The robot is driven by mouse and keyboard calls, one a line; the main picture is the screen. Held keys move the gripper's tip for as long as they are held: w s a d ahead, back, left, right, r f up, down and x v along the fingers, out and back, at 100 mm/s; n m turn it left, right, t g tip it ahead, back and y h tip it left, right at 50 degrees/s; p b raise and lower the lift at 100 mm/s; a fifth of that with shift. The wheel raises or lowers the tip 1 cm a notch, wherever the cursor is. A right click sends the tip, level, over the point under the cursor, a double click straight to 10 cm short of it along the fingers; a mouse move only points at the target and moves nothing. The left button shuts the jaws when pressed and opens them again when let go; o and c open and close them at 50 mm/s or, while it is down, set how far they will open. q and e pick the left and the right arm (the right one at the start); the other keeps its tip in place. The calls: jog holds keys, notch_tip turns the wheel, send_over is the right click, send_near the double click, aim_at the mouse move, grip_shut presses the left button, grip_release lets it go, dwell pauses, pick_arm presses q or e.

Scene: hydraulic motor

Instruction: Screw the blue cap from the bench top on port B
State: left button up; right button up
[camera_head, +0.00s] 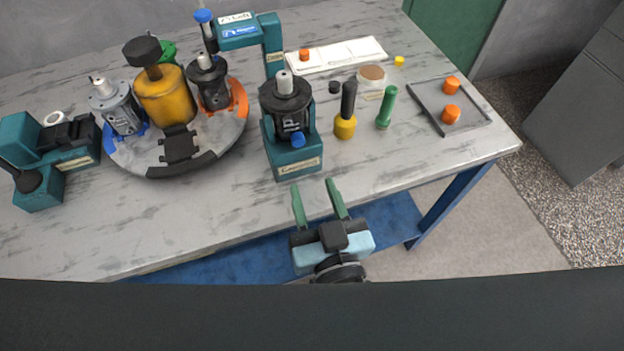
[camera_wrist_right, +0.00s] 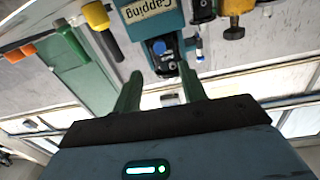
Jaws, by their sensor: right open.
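A dark motor (camera_head: 287,100) with a pale shaft on top stands upright in the teal capping stand (camera_head: 296,165). A blue cap (camera_head: 298,139) sits at the motor's lower front; it also shows in the right wrist view (camera_wrist_right: 160,47). I cannot tell how far it is threaded on, and no port letter is legible. I see no loose blue cap on the bench top. My right gripper (camera_head: 319,190) is open and empty, in front of the stand near the bench's front edge. Its green fingers (camera_wrist_right: 160,92) show apart in the right wrist view. My left gripper is out of view.
A round turntable (camera_head: 222,130) on the left carries motors and a yellow part (camera_head: 163,97). Right of the stand are yellow (camera_head: 345,126) and green (camera_head: 384,118) tools and a tray (camera_head: 470,125) with orange caps.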

aim_at(299, 144)
jog(key=p+x, duration=0.1)
jog(key=x, duration=0.5)
jog(key=shift+w, duration=0.2)
jog(key=shift+x, duration=1.1)
grip_shut()
